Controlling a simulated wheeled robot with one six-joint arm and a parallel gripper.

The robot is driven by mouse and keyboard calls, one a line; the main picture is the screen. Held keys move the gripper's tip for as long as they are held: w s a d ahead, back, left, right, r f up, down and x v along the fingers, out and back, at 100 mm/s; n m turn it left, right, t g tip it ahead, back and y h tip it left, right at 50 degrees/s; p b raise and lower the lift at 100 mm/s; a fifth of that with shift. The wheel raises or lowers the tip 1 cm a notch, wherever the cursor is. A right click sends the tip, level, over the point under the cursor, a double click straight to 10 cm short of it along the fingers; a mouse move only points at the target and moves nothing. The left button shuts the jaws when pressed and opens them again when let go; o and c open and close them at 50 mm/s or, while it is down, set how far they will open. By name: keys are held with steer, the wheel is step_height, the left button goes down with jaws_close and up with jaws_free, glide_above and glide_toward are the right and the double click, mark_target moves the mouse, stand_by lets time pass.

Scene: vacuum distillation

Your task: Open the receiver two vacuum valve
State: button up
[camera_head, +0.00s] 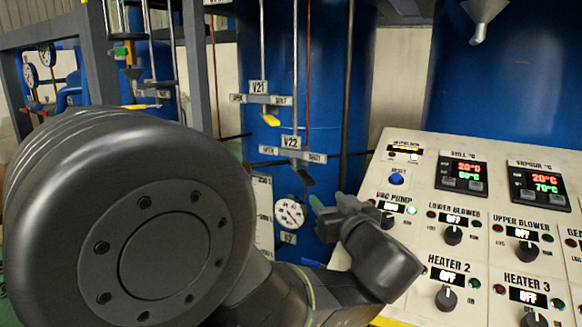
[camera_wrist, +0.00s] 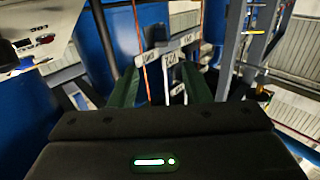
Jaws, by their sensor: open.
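In the head view a valve labelled V22 (camera_head: 290,142) is mounted before a blue tank, with an OPEN/SHUT plate and a dark handle (camera_head: 304,178) below. Valve V21 (camera_head: 259,87) sits above it, with a yellow handle (camera_head: 270,120). No label visible here names receiver two. My gripper (camera_head: 327,204) is just below and right of the V22 handle, apart from it in the picture; the depth gap is unclear. In the wrist view my gripper (camera_wrist: 158,70) has its green fingers apart and nothing held, with white label plates (camera_wrist: 170,60) beyond them, hard to read.
A control panel (camera_head: 470,235) with knobs and displays stands at the right, close to my gripper. A round gauge (camera_head: 289,213) is left of the gripper. Thin vertical pipes (camera_head: 294,60) run past the valves. A grey frame post (camera_head: 196,65) stands left. My arm blocks the lower left.

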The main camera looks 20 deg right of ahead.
mark_target(306, 176)
steer(key=w, duration=0.4)
steer(key=w+p, duration=0.1)
steer(key=w, duration=0.4)
steer(key=w+d+p, duration=0.1)
steer(key=w, duration=0.4)
steer(key=shift+w, duration=0.2)
jaws_close()
